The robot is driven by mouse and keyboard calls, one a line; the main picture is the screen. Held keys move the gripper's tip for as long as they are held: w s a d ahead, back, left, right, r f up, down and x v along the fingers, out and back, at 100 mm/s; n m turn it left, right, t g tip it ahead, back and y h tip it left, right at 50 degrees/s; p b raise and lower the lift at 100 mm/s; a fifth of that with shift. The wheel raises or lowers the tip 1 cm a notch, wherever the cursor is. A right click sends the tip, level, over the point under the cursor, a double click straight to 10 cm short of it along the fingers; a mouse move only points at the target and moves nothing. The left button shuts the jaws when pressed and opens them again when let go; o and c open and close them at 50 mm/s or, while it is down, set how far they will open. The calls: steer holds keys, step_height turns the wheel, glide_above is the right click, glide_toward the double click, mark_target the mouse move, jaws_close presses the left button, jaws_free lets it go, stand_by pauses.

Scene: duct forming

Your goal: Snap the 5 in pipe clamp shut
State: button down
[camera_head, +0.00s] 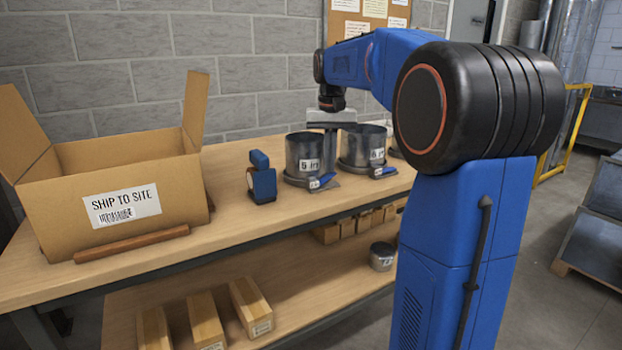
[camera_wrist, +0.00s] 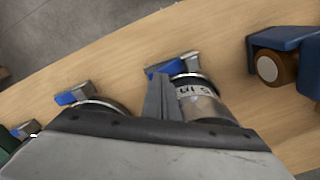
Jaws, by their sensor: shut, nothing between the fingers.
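The lever also shows in the wrist view (camera_wrist: 163,68), beside a grey latch block (camera_wrist: 190,61). Whether the lever is fully down is too small to tell. My gripper (camera_head: 331,158) points down between this pipe and the one to its right. Its fingers (camera_wrist: 158,90) are shut and empty, close to the lever; contact is unclear.
A second pipe (camera_head: 362,146) with a blue-levered clamp (camera_head: 383,172) stands close on the right. A blue tool (camera_head: 261,180) stands to the left, and an open carton (camera_head: 110,185) fills the bench's left side.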

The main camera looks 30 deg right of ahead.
steer(key=shift+f, duration=1)
step_height(320, 180, up, 8)
stand_by(0.8)
stand_by(0.3)
steer(key=s+a+f+n+t, duration=0.1)
steer(key=s+a+f+n, duration=0.1)
steer(key=s+a+f, duration=0.3)
steer(key=s+a+f+n+t, duration=0.1)
steer(key=s+a+f, duration=0.4)
steer(key=s+f, duration=0.6)
steer(key=s+a+f+n+t, duration=0.2)
steer(key=s+a+f, duration=0.3)
steer(key=s, duration=0.9)
step_height(320, 180, down, 3)
steer(key=shift+a+r+n+t, duration=0.1)
steer(key=shift+a+n+t, duration=0.2)
steer(key=shift+a+t, duration=0.1)
steer(key=shift+s, duration=0.1)
